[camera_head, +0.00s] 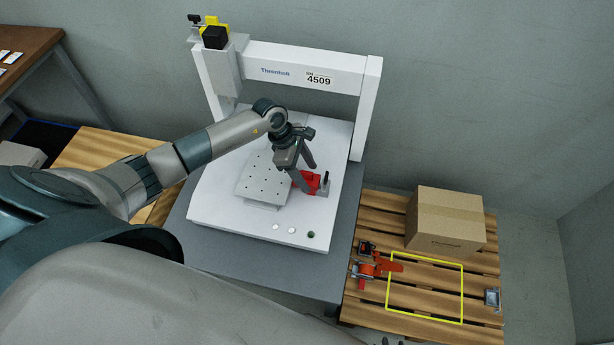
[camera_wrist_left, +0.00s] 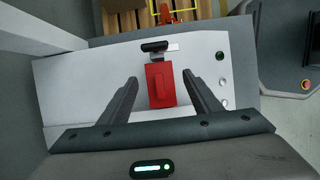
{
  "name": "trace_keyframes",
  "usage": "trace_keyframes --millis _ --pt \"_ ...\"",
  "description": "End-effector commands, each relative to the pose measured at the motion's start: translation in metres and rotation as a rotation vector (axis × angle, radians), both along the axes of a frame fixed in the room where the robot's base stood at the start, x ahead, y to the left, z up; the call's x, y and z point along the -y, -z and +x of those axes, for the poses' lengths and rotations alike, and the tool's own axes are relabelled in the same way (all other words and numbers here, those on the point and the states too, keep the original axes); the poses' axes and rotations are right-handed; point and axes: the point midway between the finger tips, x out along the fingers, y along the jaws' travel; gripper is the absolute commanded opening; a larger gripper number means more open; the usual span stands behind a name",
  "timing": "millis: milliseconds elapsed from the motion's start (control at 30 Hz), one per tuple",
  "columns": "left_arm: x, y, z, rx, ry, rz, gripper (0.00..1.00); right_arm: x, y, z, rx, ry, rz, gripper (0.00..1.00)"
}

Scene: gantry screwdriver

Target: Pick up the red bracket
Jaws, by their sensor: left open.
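In the left wrist view the red bracket (camera_wrist_left: 160,85) lies between and slightly beyond the two fingers. My left gripper (camera_head: 304,178) is open above the bed, its fingers partly hiding the bracket in the head view. In the left wrist view the left gripper's fingers (camera_wrist_left: 159,88) stand apart on either side of the bracket, with a gap on each side. My right gripper is not seen.
The machine's white crossbeam (camera_head: 305,70) stands behind my arm. A perforated metal plate (camera_head: 263,183) is left of the bracket.

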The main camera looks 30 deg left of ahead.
Motion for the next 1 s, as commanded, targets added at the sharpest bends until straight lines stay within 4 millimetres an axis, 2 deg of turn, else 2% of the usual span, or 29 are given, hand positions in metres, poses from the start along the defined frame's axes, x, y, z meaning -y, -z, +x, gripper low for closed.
trace_keyframes --millis 533,700,733,1000 --pt "0.0013 0.0044 0.0003 0.0 0.0 0.001 0.58 -0.0006 -0.0006 0.0006 0.005 -0.001 0.001 0.31" --pt "0.0012 0.0043 0.0003 0.0 0.001 0.001 0.17 -0.0005 -0.0006 0.0005 0.005 0.0 0.002 0.31" --pt "0.0012 0.0043 0.0003 0.0 0.0 0.001 0.12 -0.0006 -0.0007 0.0005 0.005 0.0 0.002 0.31" --pt "0.0012 0.0036 0.0005 0.001 0.001 0.001 0.12 -0.0005 -0.0007 0.0005 0.005 0.0 0.002 0.31"
